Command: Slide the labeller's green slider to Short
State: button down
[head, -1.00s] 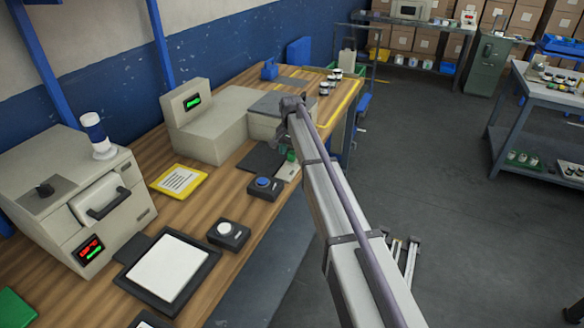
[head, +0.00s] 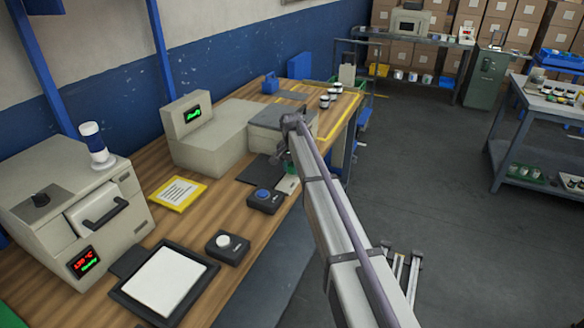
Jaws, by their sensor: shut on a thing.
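The labeller (head: 215,138) is a beige machine on the wooden bench, with a small screen (head: 193,114) showing green text. A pale plate (head: 288,184) sits at the bench's front edge by the labeller. My gripper (head: 281,153) is at the end of my arm, just above this plate, small and partly hidden by the arm.
A blue-button box (head: 263,197) and a white-button box (head: 227,243) stand left of the gripper. A yellow-framed card (head: 178,193) lies behind them.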

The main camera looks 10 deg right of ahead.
aim_at(284, 184)
jog(key=s+a, duration=0.2)
jog(key=s, duration=0.1)
jog(key=s+a, duration=0.1)
jog(key=s, duration=0.1)
jog(key=shift+s+a, duration=0.15)
jog(key=shift+a, duration=0.2)
jog(key=c, duration=0.9)
grip_release()
notch_tip(284, 184, up, 11)
jog(key=p, duration=1)
jog(key=shift+f+p, duration=0.1)
jog(key=shift+p, duration=0.3)
jog(key=s+d+n, duration=0.1)
jog(key=s+n, duration=0.1)
jog(key=s, duration=0.9)
jog(key=s+d+n, duration=0.1)
jog(key=s+n, duration=0.1)
jog(key=s, duration=1)
jog(key=s+d+n, duration=0.1)
jog(key=s+n, duration=0.2)
jog(key=s, duration=0.8)
jog(key=shift+s+d, duration=0.3)
